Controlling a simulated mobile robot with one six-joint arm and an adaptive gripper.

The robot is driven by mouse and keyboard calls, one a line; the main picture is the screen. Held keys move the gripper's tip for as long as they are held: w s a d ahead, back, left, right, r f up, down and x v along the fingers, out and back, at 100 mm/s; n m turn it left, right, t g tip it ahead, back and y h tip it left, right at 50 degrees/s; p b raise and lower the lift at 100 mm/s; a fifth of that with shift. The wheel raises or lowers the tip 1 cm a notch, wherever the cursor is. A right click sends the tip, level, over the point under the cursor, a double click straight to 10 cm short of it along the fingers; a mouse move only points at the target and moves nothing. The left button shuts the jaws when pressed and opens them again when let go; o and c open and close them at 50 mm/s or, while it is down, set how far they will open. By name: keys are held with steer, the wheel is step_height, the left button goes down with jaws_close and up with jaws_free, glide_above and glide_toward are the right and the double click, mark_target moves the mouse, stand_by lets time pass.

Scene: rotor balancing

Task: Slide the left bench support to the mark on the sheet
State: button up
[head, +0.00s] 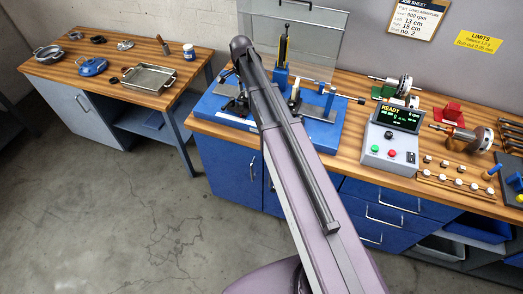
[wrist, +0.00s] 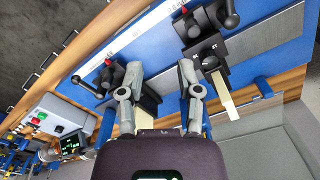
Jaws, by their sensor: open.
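The blue balancing bench (head: 318,133) stands on the wooden worktop, partly hidden behind my arm in the head view. In the wrist view, the left bench support (wrist: 207,48) is a dark block with black handles and a pale upright plate, to the right of my fingers. The other support (wrist: 107,78), with a black knob and red tip, is by the left finger. My gripper (wrist: 161,70) is open, its fingers apart above the bench with nothing between them. The job sheet (head: 413,18) on the wall reads Left 13 cm, Right 15 cm.
A clear guard (head: 322,45) stands raised behind the bench. A control box (head: 390,140) showing READY is to its right, with rotors (head: 468,137) and a wooden rack of small weights (head: 456,184) beyond. A side table (head: 110,72) with pans is at left. The floor between is clear.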

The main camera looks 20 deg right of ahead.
steer(key=s+f+n+b, duration=0.3)
steer(key=s+n, duration=0.3)
steer(key=s, duration=0.5)
steer(key=s+f+n+b, duration=0.4)
steer(key=s+n, duration=0.3)
steer(key=s, duration=0.5)
steer(key=shift+s+f+b, duration=0.3)
steer(key=shift+f, duration=0.2)
steer(key=shift+d, duration=0.1)
step_height(320, 180, up, 10)
steer(key=m+p, duration=1)
steer(key=m, duration=0.6)
glide_above(241, 103)
steer(key=shift+s+f, duration=0.1)
steer(key=shift+f, duration=0.1)
steer(key=shift+f+b, duration=0.15)
steer(key=shift+b, duration=0.2)
step_height(241, 103, down, 14)
steer(key=b, duration=1.3)
steer(key=shift+r, duration=0.25)
